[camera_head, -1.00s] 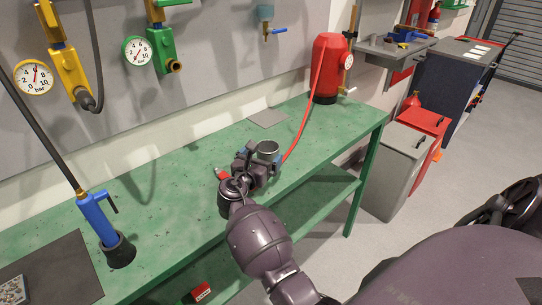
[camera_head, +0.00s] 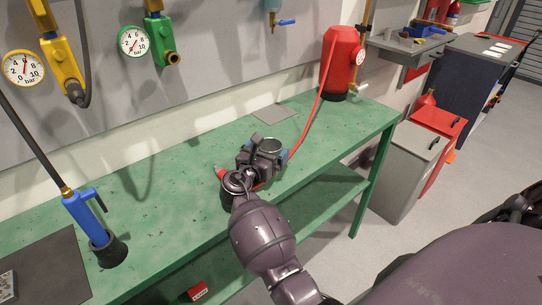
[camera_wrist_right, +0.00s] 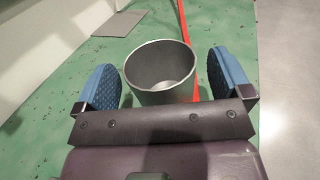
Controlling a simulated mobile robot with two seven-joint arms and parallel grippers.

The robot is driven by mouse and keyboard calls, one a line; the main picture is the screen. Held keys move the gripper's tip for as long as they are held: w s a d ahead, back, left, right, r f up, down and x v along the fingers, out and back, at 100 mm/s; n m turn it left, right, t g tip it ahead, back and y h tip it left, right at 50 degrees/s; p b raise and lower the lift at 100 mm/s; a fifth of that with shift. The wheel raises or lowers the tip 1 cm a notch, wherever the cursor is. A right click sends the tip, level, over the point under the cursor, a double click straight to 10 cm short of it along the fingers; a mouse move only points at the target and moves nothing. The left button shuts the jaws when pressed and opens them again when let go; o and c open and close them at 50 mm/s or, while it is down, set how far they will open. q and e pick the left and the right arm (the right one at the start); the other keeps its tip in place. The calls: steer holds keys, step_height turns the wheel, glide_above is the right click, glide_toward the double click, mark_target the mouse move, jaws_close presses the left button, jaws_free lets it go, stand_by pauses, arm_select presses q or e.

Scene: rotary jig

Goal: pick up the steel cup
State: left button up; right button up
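The steel cup (camera_head: 271,146) stands upright and open-topped at the green workbench, partly hidden by my right gripper in the head view. In the right wrist view the cup (camera_wrist_right: 161,88) is between the two blue-padded fingers, and it looks empty. My right gripper (camera_wrist_right: 167,80) is open around the cup. In the head view my right gripper (camera_head: 264,158) is low at the bench top. My left gripper is not in view.
A blue tool (camera_head: 88,215) stands at the left.

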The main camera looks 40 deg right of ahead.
steer(key=c, duration=1)
